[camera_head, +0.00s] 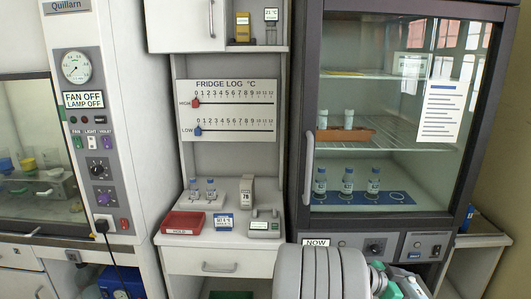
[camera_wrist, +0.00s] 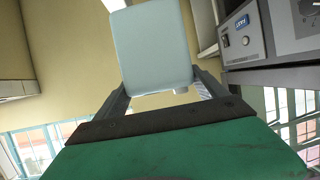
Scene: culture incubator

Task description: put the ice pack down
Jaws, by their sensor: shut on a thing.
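The ice pack (camera_wrist: 153,50) is a pale blue-grey block with rounded corners in the upper middle of the wrist view. My gripper (camera_wrist: 163,88) is shut on it, with one dark finger at each side. The finger ends are partly hidden by the pack. In the head view my gripper (camera_head: 389,286) is at the bottom edge, in front of the incubator's control panel, and is mostly cut off. A pale piece there looks like the ice pack (camera_head: 414,286), but little of it shows.
The glass-fronted cabinet (camera_head: 307,100) holds vials on its shelves. Left of it, a white counter (camera_head: 178,246) carries a red tray (camera_head: 183,223), two vials, a timer-like block and small devices. A fume hood (camera_head: 120,150) stands at far left. A low side surface (camera_head: 482,232) shows at right.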

